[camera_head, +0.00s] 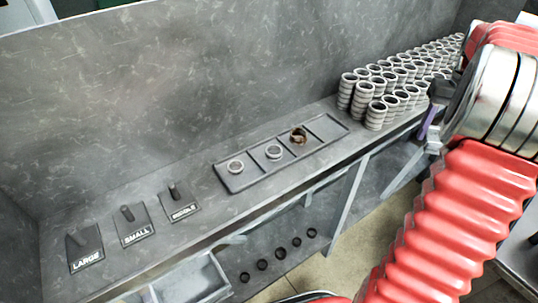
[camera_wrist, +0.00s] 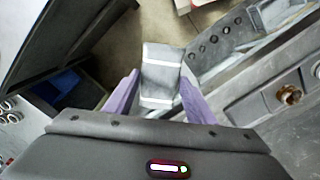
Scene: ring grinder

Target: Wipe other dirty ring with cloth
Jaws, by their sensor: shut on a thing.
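A brown-stained ring (camera_head: 299,136) sits in the third compartment from the left of the grey tray (camera_head: 236,186). It also shows at the right of the wrist view (camera_wrist: 289,95). Two pale grey rings sit in the first (camera_head: 235,167) and second (camera_head: 273,152) compartments; the fourth compartment is empty. My gripper (camera_head: 434,143) is at the right, in front of the bench and apart from the tray.
Many stacked clean rings (camera_head: 375,115) stand at the bench's right end. Levers marked LARGE (camera_head: 85,250), SMALL (camera_head: 134,227) and RECYCLE (camera_head: 180,203) stand at the left. A tall back wall (camera_head: 190,80) borders the bench.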

